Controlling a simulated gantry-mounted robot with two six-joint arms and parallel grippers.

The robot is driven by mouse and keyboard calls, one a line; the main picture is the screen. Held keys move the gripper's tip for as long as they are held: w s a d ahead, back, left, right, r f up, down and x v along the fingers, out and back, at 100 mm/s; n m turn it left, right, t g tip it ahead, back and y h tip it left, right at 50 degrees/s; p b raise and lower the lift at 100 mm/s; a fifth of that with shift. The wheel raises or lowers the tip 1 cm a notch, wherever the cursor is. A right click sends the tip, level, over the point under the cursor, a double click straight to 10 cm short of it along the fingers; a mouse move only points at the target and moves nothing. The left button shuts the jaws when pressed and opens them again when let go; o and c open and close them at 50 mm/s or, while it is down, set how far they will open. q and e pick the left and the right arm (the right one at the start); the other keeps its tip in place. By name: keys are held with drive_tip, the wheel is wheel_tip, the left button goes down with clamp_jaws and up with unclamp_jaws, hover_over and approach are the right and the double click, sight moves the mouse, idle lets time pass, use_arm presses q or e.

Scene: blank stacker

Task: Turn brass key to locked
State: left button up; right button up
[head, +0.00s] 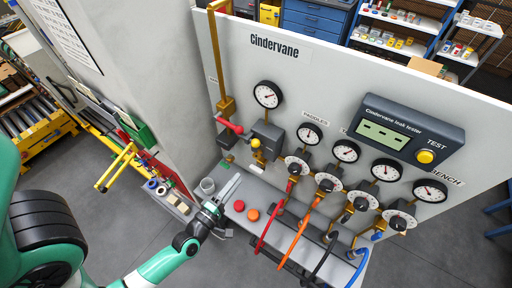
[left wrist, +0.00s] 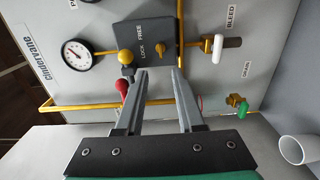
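A dark lock box (left wrist: 145,38) on the panel carries the words LOCK and FREE in the left wrist view. A small brass piece on it, which looks like the key (left wrist: 166,47), sits near the word FREE; its exact angle is too small to tell. The box also shows in the head view (head: 268,137), where I cannot make out the key. My left gripper (left wrist: 159,71) is open and empty, its fingers pointing toward the box, apart from the key. In the head view the left gripper (head: 231,186) is low before the panel, over the bench shelf. My right gripper is not in view.
A yellow ball knob (left wrist: 126,57) and a red handle (left wrist: 122,88) are close to the left finger. A white bleed handle (left wrist: 217,47), green drain valve (left wrist: 242,106) and white cup (left wrist: 296,150) are to the right. Coloured hoses (head: 302,226) hang right of the gripper.

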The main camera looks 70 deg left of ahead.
sight(258, 155)
use_arm(q)
drive_tip(key=x, duration=1.1)
drive_tip(key=shift+w, duration=0.25)
drive_tip(key=shift+a+f, duration=0.1)
drive_tip(key=shift+a, duration=0.05)
drive_tip(key=shift+c, duration=0.3)
clamp_jaws()
